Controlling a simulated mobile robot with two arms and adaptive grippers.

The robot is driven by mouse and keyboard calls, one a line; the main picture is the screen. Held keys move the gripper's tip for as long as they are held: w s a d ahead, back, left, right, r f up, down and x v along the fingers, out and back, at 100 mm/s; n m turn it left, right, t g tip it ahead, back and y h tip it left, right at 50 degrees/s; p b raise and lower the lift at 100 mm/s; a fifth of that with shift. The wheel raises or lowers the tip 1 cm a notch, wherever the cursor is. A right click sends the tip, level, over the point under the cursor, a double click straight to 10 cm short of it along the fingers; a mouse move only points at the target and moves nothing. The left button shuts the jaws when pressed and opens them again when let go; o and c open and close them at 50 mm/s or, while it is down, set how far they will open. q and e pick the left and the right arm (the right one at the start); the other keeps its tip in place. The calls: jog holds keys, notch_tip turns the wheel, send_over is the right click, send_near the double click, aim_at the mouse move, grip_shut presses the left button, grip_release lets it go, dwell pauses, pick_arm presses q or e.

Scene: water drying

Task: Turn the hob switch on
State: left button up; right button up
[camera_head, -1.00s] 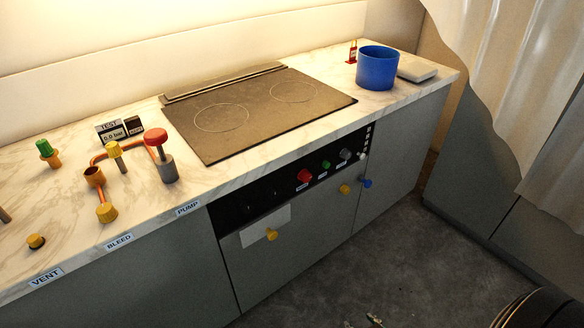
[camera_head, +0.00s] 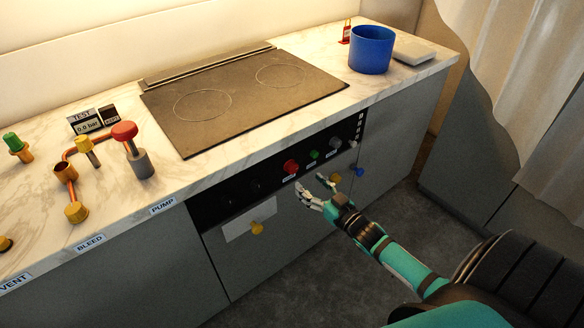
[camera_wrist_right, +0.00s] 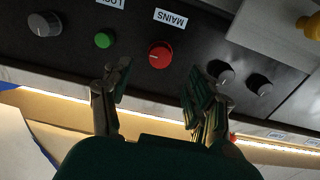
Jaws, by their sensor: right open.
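The black control panel (camera_head: 235,193) under the hob (camera_head: 235,95) carries several knobs. A red knob (camera_head: 291,166) stands left of a small green knob (camera_head: 313,154) and a grey knob (camera_head: 335,142). In the right wrist view, the red knob (camera_wrist_right: 160,55) is labelled MAINS; the green (camera_wrist_right: 104,40) has a cut-off label. Two dark knobs (camera_wrist_right: 226,77) (camera_wrist_right: 259,84) lie beyond it. I cannot read which is the hob switch. My right gripper (camera_head: 311,184) is open and empty before the panel, the red knob showing between its fingers (camera_wrist_right: 157,82). My left gripper is not in view.
A blue pot (camera_head: 371,50) stands on the marble counter (camera_head: 300,125) right of the hob. Taps and copper pipe (camera_head: 66,172) are at the left. Yellow (camera_head: 257,228) and blue (camera_head: 359,171) cupboard knobs stick out below the panel. The floor in front is clear.

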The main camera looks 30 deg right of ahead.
aim_at(294, 170)
jog(key=w, duration=0.9)
jog(key=shift+a, duration=0.4)
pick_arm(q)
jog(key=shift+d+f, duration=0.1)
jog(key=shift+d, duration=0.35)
pick_arm(e)
jog(key=c, duration=1.2)
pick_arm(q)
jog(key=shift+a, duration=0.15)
